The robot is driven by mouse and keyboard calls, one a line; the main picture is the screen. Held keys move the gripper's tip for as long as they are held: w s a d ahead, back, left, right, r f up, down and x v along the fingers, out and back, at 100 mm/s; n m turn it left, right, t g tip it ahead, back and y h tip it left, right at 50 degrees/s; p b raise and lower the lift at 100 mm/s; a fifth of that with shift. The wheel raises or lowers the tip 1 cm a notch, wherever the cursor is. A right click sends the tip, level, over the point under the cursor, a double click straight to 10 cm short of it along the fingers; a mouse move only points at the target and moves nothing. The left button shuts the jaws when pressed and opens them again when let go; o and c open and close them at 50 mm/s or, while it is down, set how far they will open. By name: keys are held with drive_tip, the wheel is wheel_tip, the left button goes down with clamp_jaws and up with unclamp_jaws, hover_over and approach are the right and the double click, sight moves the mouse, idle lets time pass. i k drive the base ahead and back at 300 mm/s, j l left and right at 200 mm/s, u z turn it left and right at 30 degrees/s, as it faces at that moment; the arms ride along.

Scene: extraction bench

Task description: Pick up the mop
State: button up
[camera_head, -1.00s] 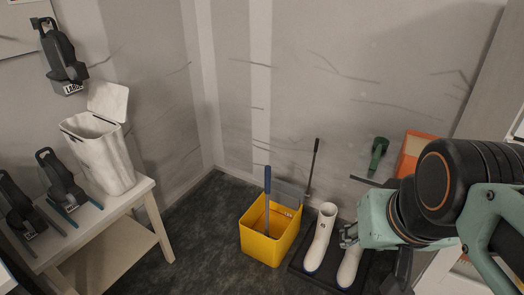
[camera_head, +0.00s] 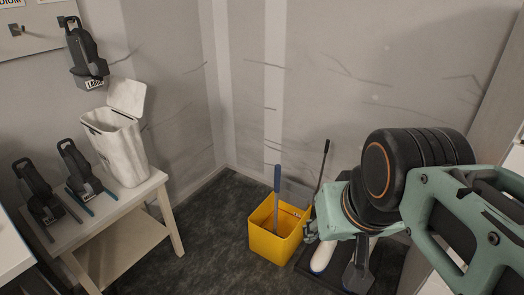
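A blue upright handle (camera_head: 277,185), which appears to be the mop's, stands in the yellow bucket (camera_head: 272,245) on the dark floor. Its lower end is hidden inside the bucket. A second, dark, thin handle (camera_head: 323,165) leans behind the bucket's right side; its lower part is hidden by my arm. My gripper (camera_head: 310,226) is just right of the bucket in the picture, small and mostly hidden by my wrist. Its fingers are too unclear to tell open from shut. The blue handle stands apart from it.
A white boot (camera_head: 322,256) stands on a dark tray (camera_head: 305,262) right of the bucket, partly behind my arm. A pale table (camera_head: 120,230) at left bears a white bin (camera_head: 122,150) and dark tools (camera_head: 78,165). Floor left of the bucket is clear.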

sight(277, 167)
drive_tip(key=i+j+z, duration=0.1)
drive_tip(key=z, duration=0.3)
drive_tip(key=i+j+z, duration=0.1)
drive_tip(key=z, duration=0.25)
drive_tip(key=i+j+z, duration=0.35)
drive_tip(key=i+j, duration=0.15)
drive_tip(key=j, duration=0.25)
